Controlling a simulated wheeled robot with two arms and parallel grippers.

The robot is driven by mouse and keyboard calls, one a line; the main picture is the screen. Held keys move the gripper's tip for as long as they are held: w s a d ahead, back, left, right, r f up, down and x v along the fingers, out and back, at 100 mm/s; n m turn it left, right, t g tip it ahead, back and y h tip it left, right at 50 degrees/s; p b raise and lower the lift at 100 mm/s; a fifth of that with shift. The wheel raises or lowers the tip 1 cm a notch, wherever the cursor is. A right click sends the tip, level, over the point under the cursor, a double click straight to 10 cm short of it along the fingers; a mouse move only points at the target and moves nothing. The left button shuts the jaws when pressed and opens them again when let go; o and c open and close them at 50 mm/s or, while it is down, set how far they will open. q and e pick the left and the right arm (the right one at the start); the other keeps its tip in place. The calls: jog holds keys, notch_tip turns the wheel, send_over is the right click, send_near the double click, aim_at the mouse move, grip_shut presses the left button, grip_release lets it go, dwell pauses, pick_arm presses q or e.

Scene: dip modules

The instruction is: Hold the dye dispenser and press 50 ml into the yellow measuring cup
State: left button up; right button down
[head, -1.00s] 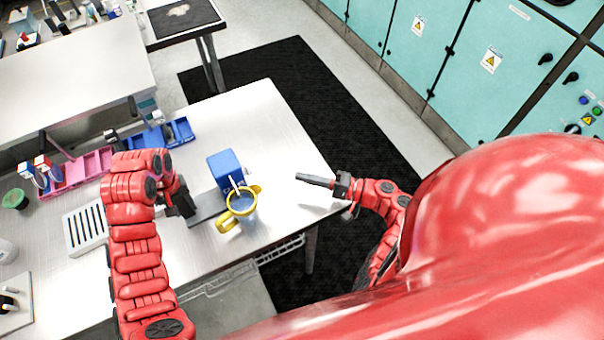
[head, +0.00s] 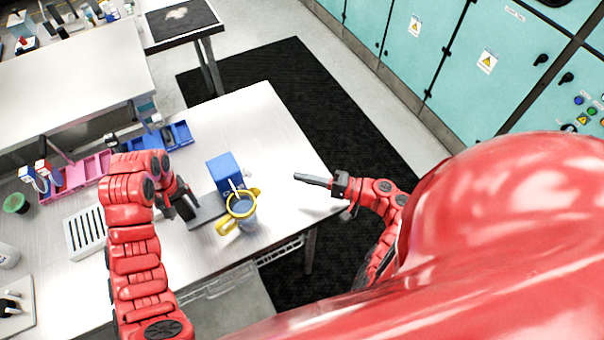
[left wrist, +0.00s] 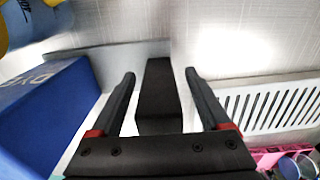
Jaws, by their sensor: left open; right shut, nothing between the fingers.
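The dye dispenser (head: 222,168) is a blue box on a grey base plate (head: 208,210). Its lettered blue side (left wrist: 45,110) fills the left of the left wrist view. The yellow measuring cup (head: 228,226), clear with a yellow rim and handle, stands under the dispenser's spout; it shows partly in the left wrist view (left wrist: 4,38). My left gripper (head: 190,208) is open beside the dispenser. In the left wrist view its fingers (left wrist: 160,82) stand either side of a black block (left wrist: 158,85), with gaps visible. My right gripper (head: 303,178) is shut and empty, right of the cup.
A white slotted rack (head: 86,230) lies left of my left gripper. Pink trays (head: 85,172) and blue trays (head: 180,132) stand farther back. The tabletop behind the dispenser (head: 255,120) is clear.

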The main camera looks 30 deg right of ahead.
pick_arm(q)
notch_tip(320, 180, up, 2)
jog(key=shift+r+p, duration=0.1)
jog(key=shift+p, duration=0.6)
jog(key=shift+r, duration=2.8)
jog(key=shift+s+f, duration=0.1)
